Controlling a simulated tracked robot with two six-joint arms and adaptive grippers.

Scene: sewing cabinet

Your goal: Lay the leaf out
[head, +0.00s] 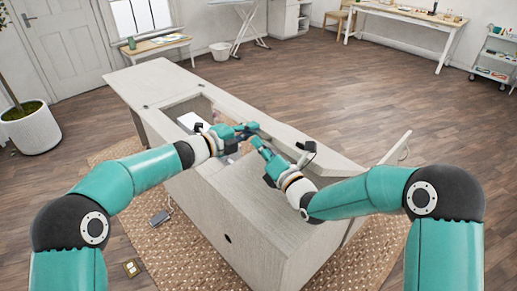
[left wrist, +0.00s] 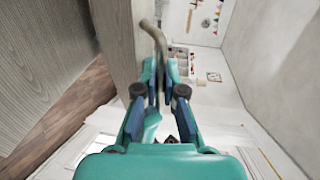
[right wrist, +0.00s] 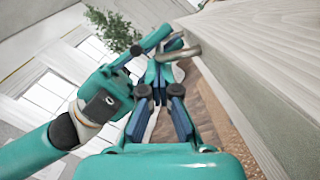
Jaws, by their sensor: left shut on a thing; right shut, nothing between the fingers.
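The pale wood sewing cabinet (head: 255,205) stands in front of me with a long opening in its top. I cannot tell which panel is the leaf; a pale flat panel (head: 150,85) forms the far left of the top. My left gripper (head: 252,128) is over the opening's right end, shut on a bent metal handle (left wrist: 152,32). The handle's end also shows in the right wrist view (right wrist: 180,53). My right gripper (head: 256,142) is shut and empty close beside the left one. What the handle joins is hidden by the grippers.
A white object (head: 188,120) sits in the opening. A pale panel (head: 395,147) stands out at the cabinet's right end. A woven rug (head: 165,240) with a pedal (head: 159,217) lies below. A potted plant (head: 30,127) stands left. Floor beyond the cabinet is clear.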

